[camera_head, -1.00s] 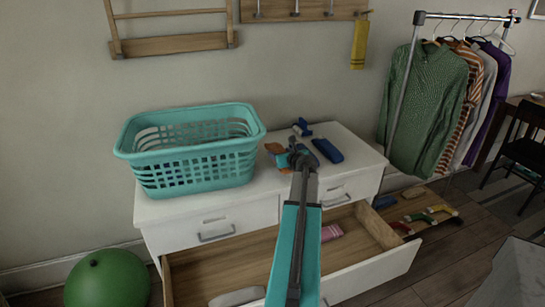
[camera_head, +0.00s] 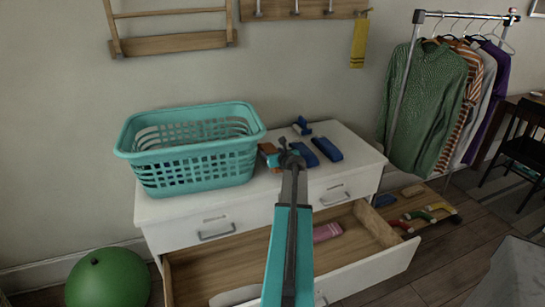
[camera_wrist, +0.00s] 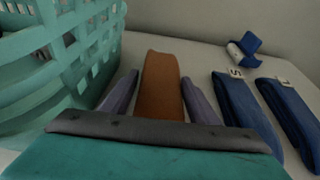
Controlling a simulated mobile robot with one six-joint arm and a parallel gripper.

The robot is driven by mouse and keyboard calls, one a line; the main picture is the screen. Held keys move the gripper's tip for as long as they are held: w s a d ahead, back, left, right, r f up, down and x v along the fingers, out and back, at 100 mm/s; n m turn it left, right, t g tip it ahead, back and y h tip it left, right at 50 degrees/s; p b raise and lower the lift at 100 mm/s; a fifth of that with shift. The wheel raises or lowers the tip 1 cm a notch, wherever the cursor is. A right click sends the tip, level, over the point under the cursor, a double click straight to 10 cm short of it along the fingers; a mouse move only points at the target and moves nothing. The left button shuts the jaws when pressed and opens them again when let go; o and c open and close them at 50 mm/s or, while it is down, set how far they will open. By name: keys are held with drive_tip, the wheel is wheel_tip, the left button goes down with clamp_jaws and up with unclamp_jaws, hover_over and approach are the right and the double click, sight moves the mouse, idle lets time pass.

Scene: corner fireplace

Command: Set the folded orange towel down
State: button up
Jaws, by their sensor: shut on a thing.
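The folded orange towel (camera_wrist: 162,88) is between the two fingers of my gripper (camera_wrist: 161,78) in the wrist view, and the gripper is shut on it. In the head view part of the orange towel (camera_head: 268,150) shows just right of the teal basket, over the white dresser top (camera_head: 240,193). My wrist (camera_head: 289,160) hides the rest of it. I cannot tell whether the towel's underside touches the dresser top.
The teal basket (camera_head: 195,165) stands close on the left. Two folded blue cloths (camera_wrist: 245,110) with tags lie on the right, and a blue-and-white object (camera_head: 302,126) is behind. The open drawer below holds a pink cloth (camera_head: 327,232).

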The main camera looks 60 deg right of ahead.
drive_tip(key=shift+f, duration=0.65)
drive_tip(key=shift+f, duration=0.15)
drive_tip(key=o, duration=1.2)
drive_tip(key=shift+c, duration=0.2)
drive_tip(key=shift+a, duration=0.1)
drive_tip(key=shift+b+v, duration=0.5)
drive_tip(key=shift+v, duration=5.55)
drive_tip(key=shift+w, duration=0.1)
